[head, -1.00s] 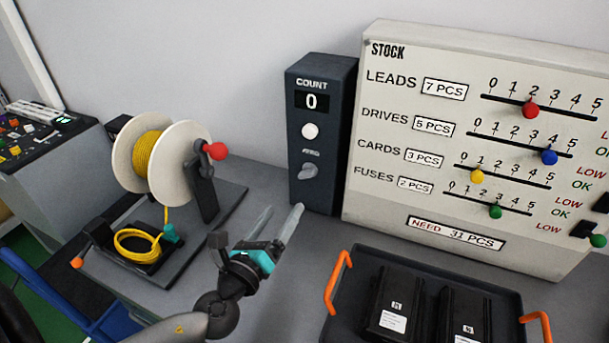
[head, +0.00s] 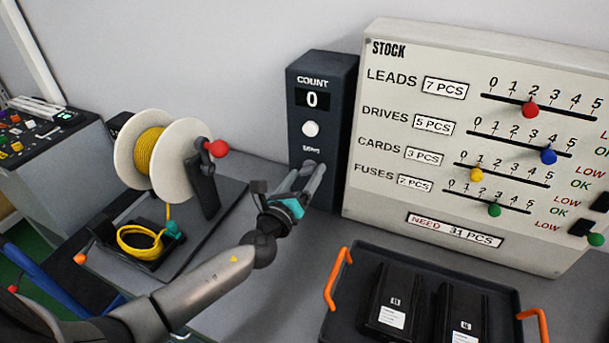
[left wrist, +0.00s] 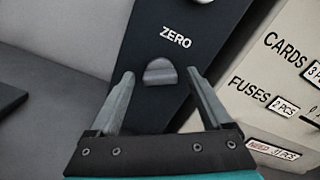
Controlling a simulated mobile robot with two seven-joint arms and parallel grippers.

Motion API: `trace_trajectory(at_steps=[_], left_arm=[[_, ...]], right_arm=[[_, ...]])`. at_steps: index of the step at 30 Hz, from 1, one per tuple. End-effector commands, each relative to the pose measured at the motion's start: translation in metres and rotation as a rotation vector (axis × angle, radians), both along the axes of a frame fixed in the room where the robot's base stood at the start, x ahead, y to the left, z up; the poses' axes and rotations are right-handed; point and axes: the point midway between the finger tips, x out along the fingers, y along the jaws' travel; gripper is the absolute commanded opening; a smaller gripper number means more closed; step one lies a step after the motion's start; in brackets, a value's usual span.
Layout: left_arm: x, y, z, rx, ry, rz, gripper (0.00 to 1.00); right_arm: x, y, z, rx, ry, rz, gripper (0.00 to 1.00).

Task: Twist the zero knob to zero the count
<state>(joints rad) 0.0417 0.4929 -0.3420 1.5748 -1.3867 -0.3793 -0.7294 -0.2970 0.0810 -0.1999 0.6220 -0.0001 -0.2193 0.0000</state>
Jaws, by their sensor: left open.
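The dark count box (head: 301,78) stands against the wall, with "0" in its display (head: 312,99) and a round white button (head: 310,129) below. The grey zero knob (left wrist: 160,73) shows in the left wrist view under the word ZERO, ahead of and between the fingertips. My right gripper is not in view.
The stock board (head: 420,215) with slider knobs stands right of the count box. A dark tray (head: 345,300) with orange handles holds two black units in front. A cable reel (head: 180,160) stands on the left.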

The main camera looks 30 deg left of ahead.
Motion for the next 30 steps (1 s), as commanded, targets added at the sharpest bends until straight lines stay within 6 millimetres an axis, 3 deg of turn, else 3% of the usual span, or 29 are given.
trace_trajectory(at_steps=[9,30], left_arm=[[0.0013,-0.0003,0.0,0.0,0.0,-0.001,0.81],[0.0011,-0.0001,0.0,0.0,0.0,-0.001,0.03]], right_arm=[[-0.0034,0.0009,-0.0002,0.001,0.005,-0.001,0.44],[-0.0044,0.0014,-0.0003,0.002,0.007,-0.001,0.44]])
